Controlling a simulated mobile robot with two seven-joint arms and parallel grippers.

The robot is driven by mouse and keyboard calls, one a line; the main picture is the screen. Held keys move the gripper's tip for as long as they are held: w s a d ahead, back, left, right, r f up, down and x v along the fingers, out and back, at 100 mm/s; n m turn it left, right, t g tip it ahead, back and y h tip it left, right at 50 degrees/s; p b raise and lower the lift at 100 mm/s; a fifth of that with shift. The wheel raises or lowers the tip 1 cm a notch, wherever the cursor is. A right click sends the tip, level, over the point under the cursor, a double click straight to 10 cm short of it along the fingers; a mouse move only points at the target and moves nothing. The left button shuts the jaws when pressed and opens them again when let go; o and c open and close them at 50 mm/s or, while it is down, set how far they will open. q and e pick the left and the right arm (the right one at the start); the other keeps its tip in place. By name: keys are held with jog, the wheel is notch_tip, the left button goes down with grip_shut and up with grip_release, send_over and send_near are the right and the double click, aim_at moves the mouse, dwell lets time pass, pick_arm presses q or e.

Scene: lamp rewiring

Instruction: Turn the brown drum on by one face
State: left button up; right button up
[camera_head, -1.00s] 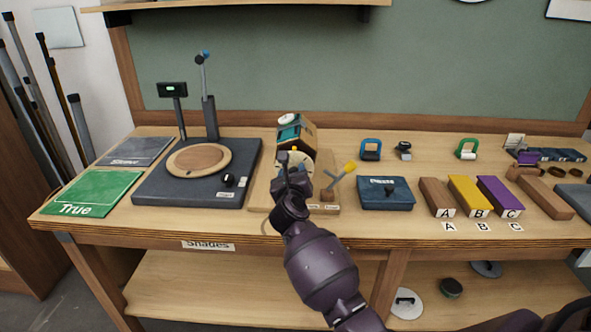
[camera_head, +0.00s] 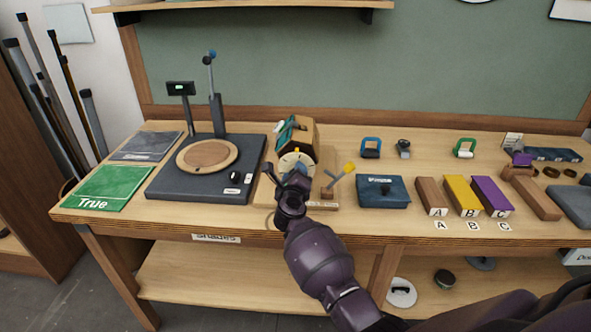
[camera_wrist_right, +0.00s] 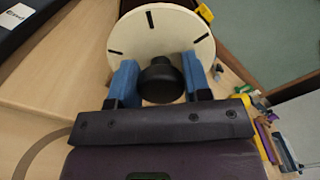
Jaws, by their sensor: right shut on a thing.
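The brown drum (camera_head: 304,133) sits on its wooden stand at the back of the bench, left of centre. It has flat faces; a teal item shows on its left side and brown on its upper right. A pale round dial (camera_head: 290,160) with dark marks is at its near end and also fills the top of the right wrist view (camera_wrist_right: 160,35). A black knob (camera_wrist_right: 161,80) stands out from the dial. My right gripper (camera_wrist_right: 160,84) has its blue fingers either side of the knob, shut on it; in the head view the gripper (camera_head: 287,176) partly covers the dial.
A dark base with a round wooden disc (camera_head: 207,156) is to the left.

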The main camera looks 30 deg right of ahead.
jog(key=shift+n+p, duration=0.6)
jog(key=shift+f+n+p, duration=0.1)
jog(key=shift+n+p, duration=0.35)
jog(key=shift+n, duration=0.05)
jog(key=o, duration=0.9)
jog(key=shift+c, duration=0.2)
jog(key=v, duration=1.1)
jog(key=shift+p, duration=0.3)
